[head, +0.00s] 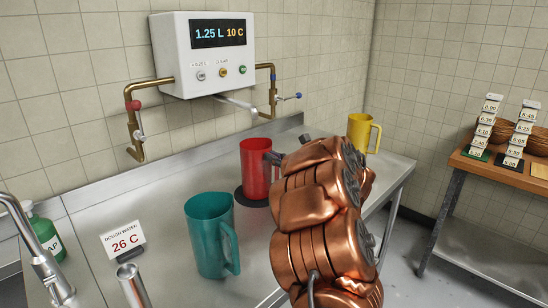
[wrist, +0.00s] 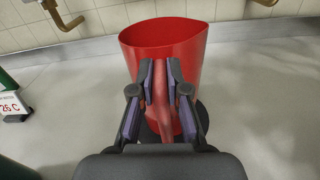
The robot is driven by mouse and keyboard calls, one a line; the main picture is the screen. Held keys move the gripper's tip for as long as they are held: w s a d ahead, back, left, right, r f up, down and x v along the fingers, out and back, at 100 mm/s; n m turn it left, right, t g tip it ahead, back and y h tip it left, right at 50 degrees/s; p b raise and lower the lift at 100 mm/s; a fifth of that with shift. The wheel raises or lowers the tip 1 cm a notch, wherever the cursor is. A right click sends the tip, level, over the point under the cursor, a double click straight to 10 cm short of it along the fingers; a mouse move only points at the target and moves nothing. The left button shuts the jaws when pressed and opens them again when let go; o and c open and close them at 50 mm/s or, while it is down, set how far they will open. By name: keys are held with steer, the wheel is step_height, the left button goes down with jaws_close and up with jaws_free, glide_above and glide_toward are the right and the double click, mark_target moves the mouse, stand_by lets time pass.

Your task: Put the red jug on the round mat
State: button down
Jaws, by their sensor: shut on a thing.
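The red jug (head: 255,168) is upright at the back of the steel counter, under the dispenser's spout. The dark round mat (head: 240,196) is directly beneath it, with its edge showing around the jug's base. I cannot tell whether the base touches the mat or hovers just above it. In the wrist view the jug (wrist: 190,55) shows its open rim. My gripper (wrist: 161,80) is shut on the jug's handle, one finger on each side. In the head view my copper-coloured arm hides most of the gripper and the handle.
A teal jug (head: 207,240) stands in front, left of my arm. A yellow jug (head: 360,130) stands behind my arm at the right. A water dispenser (head: 204,60) with brass pipes is on the wall. A label card (head: 124,240), soap bottle (head: 45,235) and tap (head: 30,240) are at left.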

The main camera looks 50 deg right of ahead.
steer(key=shift+f+b, duration=0.15)
steer(key=shift+b, duration=0.15)
steer(key=c, duration=1.2)
jaws_free()
steer(key=shift+o, duration=0.2)
steer(key=shift+r+p, duration=0.25)
steer(key=shift+p, duration=0.15)
steer(key=s+b, duration=0.3)
steer(key=s, duration=0.9)
